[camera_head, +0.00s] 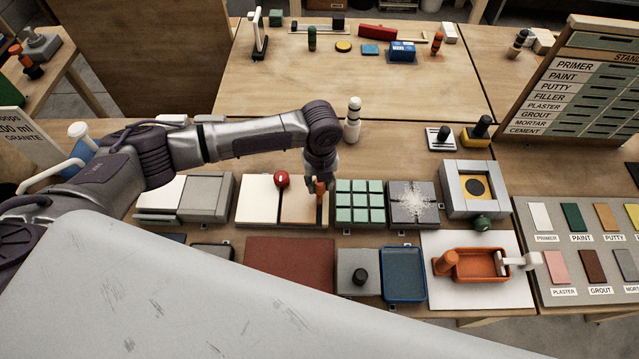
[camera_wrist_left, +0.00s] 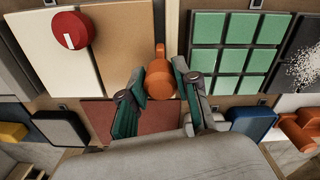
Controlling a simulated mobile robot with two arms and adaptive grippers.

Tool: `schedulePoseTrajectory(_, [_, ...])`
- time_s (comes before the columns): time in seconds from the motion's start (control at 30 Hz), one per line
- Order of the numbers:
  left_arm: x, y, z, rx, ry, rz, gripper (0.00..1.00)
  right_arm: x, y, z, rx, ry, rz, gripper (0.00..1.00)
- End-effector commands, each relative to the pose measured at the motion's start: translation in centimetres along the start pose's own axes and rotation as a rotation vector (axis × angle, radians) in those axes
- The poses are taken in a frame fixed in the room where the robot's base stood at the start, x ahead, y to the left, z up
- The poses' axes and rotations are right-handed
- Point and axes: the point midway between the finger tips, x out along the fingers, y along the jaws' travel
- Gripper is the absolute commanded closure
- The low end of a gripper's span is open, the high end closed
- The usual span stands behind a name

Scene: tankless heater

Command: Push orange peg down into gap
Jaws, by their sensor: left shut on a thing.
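The orange peg (camera_head: 320,187) stands at the right edge of the tan panel (camera_head: 298,208), beside a narrow strip at that edge. It also shows in the left wrist view (camera_wrist_left: 160,78), between the fingers. My left gripper (camera_head: 318,180) reaches down from above and is shut on the peg. In the left wrist view its dark green fingers (camera_wrist_left: 160,92) flank the peg's rounded top. The gap under the peg is hidden by the peg and gripper. My right gripper is not in view.
A cream panel with a red knob (camera_head: 282,180) lies left of the peg. A green tile grid (camera_head: 360,201) is close on its right. A brown-red panel (camera_head: 290,265) lies nearer. A white bottle (camera_head: 353,120) stands behind the gripper.

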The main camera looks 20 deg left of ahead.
Motion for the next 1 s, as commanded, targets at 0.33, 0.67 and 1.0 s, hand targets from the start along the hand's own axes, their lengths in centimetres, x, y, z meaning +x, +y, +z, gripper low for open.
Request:
schedulePoseTrajectory(0.33, [0.06, 0.01, 0.00, 0.000, 0.000, 0.000, 0.93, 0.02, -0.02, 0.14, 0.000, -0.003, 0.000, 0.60])
schedulePoseTrajectory(0.67, [0.88, 0.00, -0.02, 0.001, 0.000, 0.000, 0.93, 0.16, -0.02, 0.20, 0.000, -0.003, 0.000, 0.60])
schedulePoseTrajectory(1.0, [0.85, -0.01, 0.00, 0.000, 0.000, 0.000, 0.93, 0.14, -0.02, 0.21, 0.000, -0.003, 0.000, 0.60])
